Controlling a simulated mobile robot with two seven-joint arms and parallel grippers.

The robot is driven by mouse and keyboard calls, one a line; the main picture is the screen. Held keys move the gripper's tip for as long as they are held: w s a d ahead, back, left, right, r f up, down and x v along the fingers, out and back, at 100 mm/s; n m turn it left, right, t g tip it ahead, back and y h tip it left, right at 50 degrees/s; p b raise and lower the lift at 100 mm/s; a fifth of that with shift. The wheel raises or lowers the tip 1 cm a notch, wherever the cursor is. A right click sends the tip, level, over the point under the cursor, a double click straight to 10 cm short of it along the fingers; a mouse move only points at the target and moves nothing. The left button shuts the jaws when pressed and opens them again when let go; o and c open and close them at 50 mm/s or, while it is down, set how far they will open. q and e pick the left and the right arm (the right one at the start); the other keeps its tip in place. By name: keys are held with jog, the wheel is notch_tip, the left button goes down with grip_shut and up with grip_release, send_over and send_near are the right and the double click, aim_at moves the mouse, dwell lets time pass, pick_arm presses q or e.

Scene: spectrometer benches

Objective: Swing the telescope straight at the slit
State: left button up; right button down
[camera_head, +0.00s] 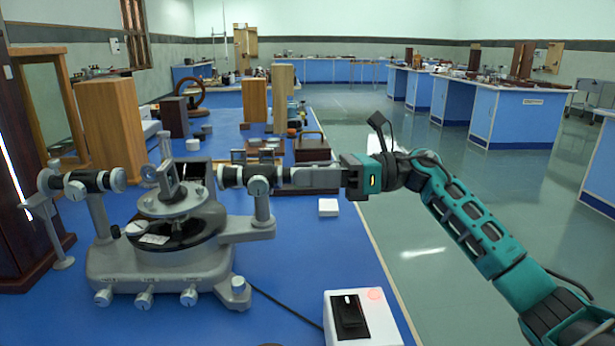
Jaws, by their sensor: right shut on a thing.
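The grey spectrometer (150,262) stands on the blue bench at the left. Its collimator (88,182) is a dark and silver tube on a pillar at the left side; the slit itself is too small to make out. The telescope (242,177) is a similar short tube on an arm at the right side, roughly in line with the collimator across the round prism table (170,203). My right gripper (290,178) comes in from the right and is shut on the telescope's outer end, partly hiding it. My left gripper is not in view.
A white box with a black switch (350,316) and a small white block (328,207) are on the bench. Wooden blocks (110,125) and a wooden box (312,150) stand behind. The bench's right edge runs beneath my right arm, with open floor beyond.

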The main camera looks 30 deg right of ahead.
jog(key=c, duration=0.9)
grip_release()
jog(key=v, duration=1.3)
